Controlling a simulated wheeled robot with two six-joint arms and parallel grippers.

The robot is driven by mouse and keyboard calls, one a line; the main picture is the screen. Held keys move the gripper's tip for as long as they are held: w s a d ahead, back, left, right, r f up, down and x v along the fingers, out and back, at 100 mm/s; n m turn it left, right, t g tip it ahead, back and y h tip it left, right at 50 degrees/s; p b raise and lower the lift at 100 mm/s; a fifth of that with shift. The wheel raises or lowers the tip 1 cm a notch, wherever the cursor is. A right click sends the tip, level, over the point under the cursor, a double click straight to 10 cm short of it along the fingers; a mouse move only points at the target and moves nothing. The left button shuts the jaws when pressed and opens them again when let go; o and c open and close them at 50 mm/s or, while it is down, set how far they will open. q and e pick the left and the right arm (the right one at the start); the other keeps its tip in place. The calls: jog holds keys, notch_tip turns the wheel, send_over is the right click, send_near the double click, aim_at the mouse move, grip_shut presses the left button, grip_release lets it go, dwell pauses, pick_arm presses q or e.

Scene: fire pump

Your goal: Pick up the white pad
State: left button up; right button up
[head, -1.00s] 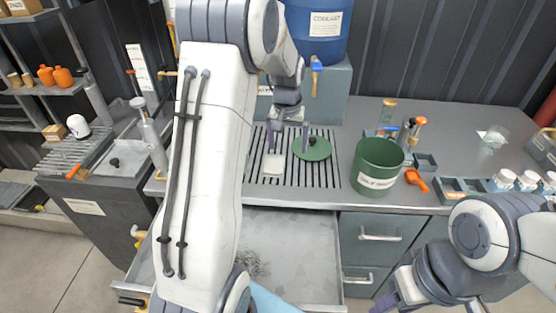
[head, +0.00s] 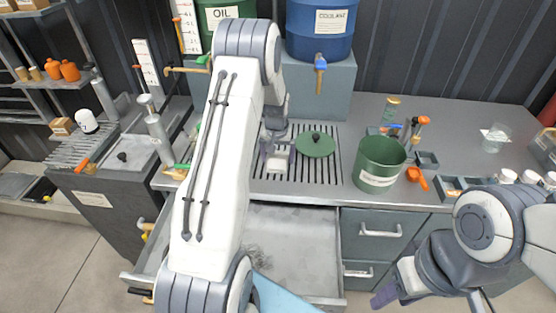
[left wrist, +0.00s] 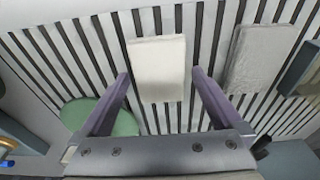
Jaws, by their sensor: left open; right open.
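The white pad (left wrist: 158,65) lies flat on the slatted grate in the left wrist view, just past and between the fingertips of my left gripper (left wrist: 160,74). That gripper is open with nothing between its fingers. In the head view the left gripper (head: 277,158) is low over the grate, and the pad (head: 278,164) shows partly between the fingers. I cannot tell whether the fingers touch it. My right gripper (head: 385,295) is open and empty at the lower right, in front of the drawers.
A grey pad (left wrist: 260,58) lies beside the white one, hidden in the head view by my arm. A green lid (head: 316,146) lies on the grate (head: 325,173). A green bucket (head: 379,165) stands to its right. An open drawer (head: 300,240) juts out below.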

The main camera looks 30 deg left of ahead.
aim_at(278, 157)
pick_arm(q)
jog(key=shift+f, duration=0.15)
jog(key=shift+w, duration=0.1)
jog(key=c, duration=1.1)
jog(key=shift+c, duration=0.3)
jog(key=shift+r, duration=0.65)
notch_tip(278, 157, up, 3)
jog(key=shift+w+b, duration=0.1)
jog(key=shift+b, duration=0.55)
jog(key=s+d+r+b, duration=0.2)
jog(key=s+d+r, duration=0.4)
jog(key=d, duration=0.3)
jog(key=shift+s+r, duration=0.4)
jog(key=shift+s, duration=0.4)
